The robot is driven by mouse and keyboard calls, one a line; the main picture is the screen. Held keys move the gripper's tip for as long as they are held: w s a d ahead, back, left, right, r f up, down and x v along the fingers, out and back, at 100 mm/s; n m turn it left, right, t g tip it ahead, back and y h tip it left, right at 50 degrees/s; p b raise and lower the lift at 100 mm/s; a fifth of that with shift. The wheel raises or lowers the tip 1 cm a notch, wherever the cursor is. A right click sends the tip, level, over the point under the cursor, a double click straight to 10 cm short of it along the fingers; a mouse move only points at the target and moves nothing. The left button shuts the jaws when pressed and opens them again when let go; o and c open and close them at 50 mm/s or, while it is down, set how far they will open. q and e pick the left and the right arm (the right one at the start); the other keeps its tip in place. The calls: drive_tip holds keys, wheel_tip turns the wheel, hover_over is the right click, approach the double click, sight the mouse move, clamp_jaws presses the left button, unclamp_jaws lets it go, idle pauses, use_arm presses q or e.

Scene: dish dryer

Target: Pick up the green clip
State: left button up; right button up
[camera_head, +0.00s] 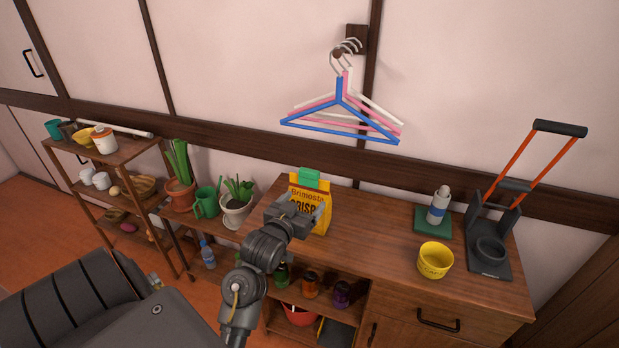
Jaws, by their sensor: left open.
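The green clip (310,178) sits on the top edge of a yellow crisp bag (313,206). The bag stands upright on the wooden cabinet top in the head view. My left gripper (288,207) is in front of the bag's left side, a little below the clip, and is open. It hides part of the bag's lower left. Whether its fingers touch the bag cannot be told. My right gripper is not in view.
A yellow bowl (435,260), a bottle on a green block (438,206) and a grey stand with orange handles (490,250) are to the right. Potted plants (237,204) stand left. Hangers (340,110) hang above. The cabinet top between bag and bowl is clear.

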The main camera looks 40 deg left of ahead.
use_arm(q)
drive_tip(key=t+y, duration=0.1)
approach(308, 173)
drive_tip(key=w, duration=0.2)
drive_tip(key=shift+n, duration=0.4)
drive_tip(key=x, duration=0.3)
drive_tip(key=p+x, duration=0.1)
drive_tip(key=x, duration=0.1)
drive_tip(key=shift+w+a+r, duration=0.1)
drive_tip(key=shift+a+r, duration=0.05)
drive_tip(key=shift+a, duration=0.2)
drive_tip(key=shift+w, duration=0.25)
drive_tip(key=shift+p+x, duration=0.95)
drive_tip(key=shift+x, duration=1.65)
drive_tip(key=shift+s+a, duration=0.1)
drive_tip(key=shift+c, duration=0.3)
drive_tip(key=c, duration=1)
